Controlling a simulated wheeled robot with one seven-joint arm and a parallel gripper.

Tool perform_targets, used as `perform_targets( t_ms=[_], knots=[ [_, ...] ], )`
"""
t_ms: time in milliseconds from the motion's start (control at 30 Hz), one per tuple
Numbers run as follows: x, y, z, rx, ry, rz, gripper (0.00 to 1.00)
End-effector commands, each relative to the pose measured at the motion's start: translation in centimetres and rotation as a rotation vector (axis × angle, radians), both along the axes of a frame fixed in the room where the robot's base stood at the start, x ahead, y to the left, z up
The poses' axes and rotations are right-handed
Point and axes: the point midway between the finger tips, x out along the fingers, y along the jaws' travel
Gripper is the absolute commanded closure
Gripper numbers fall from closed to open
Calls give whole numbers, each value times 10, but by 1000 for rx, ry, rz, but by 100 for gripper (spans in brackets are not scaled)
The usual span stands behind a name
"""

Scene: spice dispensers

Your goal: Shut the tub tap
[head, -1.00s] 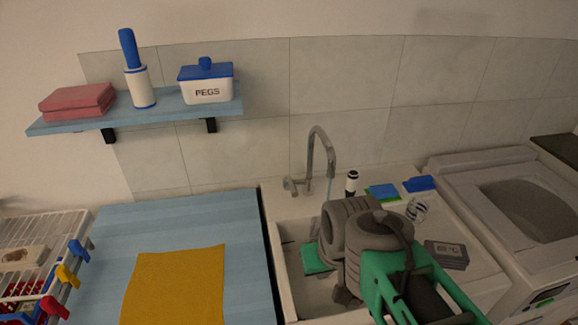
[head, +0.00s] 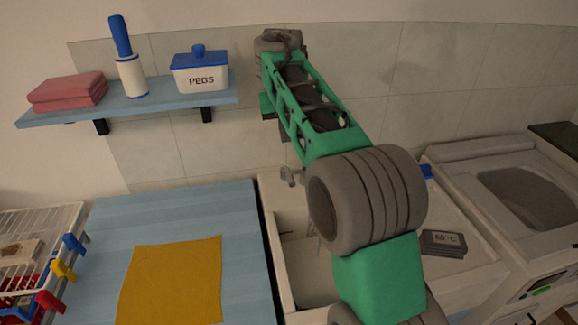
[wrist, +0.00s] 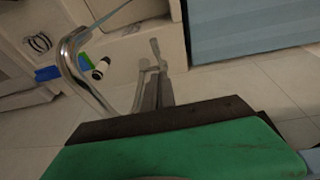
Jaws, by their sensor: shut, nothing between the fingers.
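The tub tap's chrome spout (wrist: 76,68) curves up on the left of the wrist view. A thin pale stream of water (wrist: 108,16) runs from its end. The tap's small lever (wrist: 155,50) shows just beyond my fingertips. In the head view the lever end of the tap (head: 290,177) shows at the tub's back left corner; my arm hides the spout. My gripper (wrist: 158,88) is shut and empty, close to the lever; I cannot tell whether they touch. In the head view it is mostly hidden, pointing down above the tap.
The white tub (head: 300,262) lies below my arm. A blue worktop with a yellow cloth (head: 172,280) is on the left. A wall shelf (head: 150,106) holds a PEGS box (head: 201,76) close to my arm.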

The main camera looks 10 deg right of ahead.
Motion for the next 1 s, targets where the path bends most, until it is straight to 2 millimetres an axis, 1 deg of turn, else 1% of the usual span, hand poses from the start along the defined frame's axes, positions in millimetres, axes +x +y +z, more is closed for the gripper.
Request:
perform_targets(
  t_ms=[33,67,167,533,700,833,1000],
  knots=[
    [-2,0,-7,-2,14,9,100],
    [-1,-1,-10,-2,15,12,100],
    [2,-2,-25,-3,14,12,100],
    [22,-7,-97,-3,14,11,100],
    [20,-12,-125,-2,12,12,100],
    [20,-15,-135,-3,11,10,100],
    [20,-15,-138,-2,10,11,100]
  ],
)
